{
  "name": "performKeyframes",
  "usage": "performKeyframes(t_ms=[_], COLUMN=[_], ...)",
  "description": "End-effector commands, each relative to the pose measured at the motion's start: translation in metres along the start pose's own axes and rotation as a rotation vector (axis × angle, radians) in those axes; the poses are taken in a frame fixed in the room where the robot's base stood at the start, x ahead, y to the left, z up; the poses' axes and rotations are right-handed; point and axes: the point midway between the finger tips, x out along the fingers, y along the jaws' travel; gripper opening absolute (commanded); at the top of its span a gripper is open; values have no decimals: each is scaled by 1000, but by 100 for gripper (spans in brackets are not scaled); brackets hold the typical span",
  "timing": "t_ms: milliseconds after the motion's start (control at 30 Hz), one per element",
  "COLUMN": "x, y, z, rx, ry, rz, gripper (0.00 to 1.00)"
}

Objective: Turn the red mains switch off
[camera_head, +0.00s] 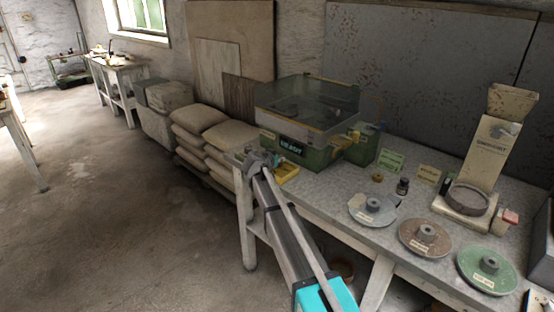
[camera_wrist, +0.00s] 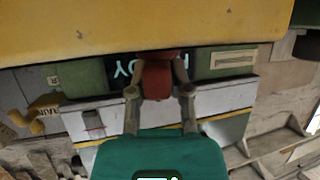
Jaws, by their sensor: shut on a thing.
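The red mains switch (camera_wrist: 157,79) shows in the wrist view as a red block on the front of the green machine, beside its lit cyan display (camera_wrist: 128,70). My gripper (camera_wrist: 159,92) has its two fingers on either side of the red block and is shut on it. The fingers hide part of its sides, and I cannot tell its switch position. In the head view the green machine (camera_head: 311,158) stands on the bench with a clear lid, and my gripper (camera_head: 266,158) is at its front left corner. The switch is mostly hidden there.
Grey (camera_head: 358,208), brown (camera_head: 410,240) and green (camera_head: 476,272) discs lie along the bench, with a cream dispenser (camera_head: 485,150) behind. Stacked sacks (camera_head: 199,122) stand left; the floor further left is clear.

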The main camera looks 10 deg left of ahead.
Motion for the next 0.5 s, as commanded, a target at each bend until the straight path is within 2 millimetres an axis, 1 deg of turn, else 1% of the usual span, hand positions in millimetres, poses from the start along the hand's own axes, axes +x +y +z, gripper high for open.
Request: performKeyframes(t_ms=[200,500], x=[0,1], y=[2,1], z=[0,-1], rx=[-60,-120], ry=[1,2], rz=[-152,-295], gripper=[0,0])
